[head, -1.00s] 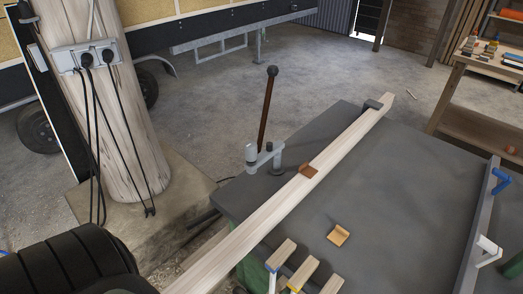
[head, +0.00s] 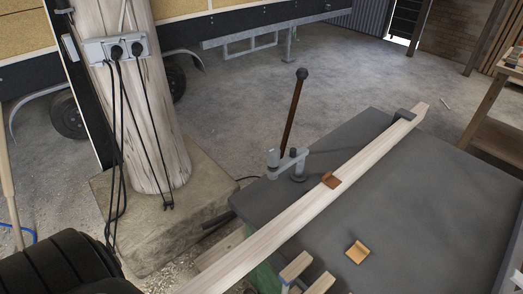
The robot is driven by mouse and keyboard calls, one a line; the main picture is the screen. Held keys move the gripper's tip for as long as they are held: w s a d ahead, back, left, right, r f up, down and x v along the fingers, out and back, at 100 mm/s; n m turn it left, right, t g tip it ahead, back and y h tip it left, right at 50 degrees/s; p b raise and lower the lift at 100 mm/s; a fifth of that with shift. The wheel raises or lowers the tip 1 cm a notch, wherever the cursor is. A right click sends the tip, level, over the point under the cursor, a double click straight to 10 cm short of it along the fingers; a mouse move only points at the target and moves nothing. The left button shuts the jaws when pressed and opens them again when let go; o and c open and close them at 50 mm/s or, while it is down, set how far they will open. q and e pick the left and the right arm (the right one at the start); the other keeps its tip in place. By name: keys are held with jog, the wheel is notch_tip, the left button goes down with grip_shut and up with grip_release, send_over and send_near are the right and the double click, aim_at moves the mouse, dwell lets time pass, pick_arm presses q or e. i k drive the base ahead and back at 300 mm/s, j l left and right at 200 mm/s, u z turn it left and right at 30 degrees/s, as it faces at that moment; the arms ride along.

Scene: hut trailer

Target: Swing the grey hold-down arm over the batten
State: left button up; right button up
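The long pale batten (head: 300,208) lies diagonally along the left part of the dark table (head: 430,200). The grey hold-down arm (head: 285,161) stands at the table's left edge, beside the batten and not over it. A brown lever with a dark ball knob (head: 302,73) rises from it, tilted slightly. A dark bracket (head: 405,115) is at the batten's far end. Neither gripper is recognisable in view; a black ribbed part of mine fills the lower left corner.
A small orange-tan piece (head: 357,252) lies on the table right of the batten. Wooden bar ends (head: 296,267) stick up at the near edge. A thick wooden post (head: 150,130) on a stone base (head: 150,225) stands left, with black cables hanging. The table's right part looks clear.

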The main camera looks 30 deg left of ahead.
aim_at(295, 155)
jog(key=i+u, duration=0.1)
jog(key=u, duration=0.25)
jog(key=i+u, duration=0.1)
jog(key=u, duration=0.2)
jog(key=i+l+u, duration=0.1)
jog(key=u, duration=0.25)
jog(key=k+j, duration=0.3)
jog(key=k, duration=0.15)
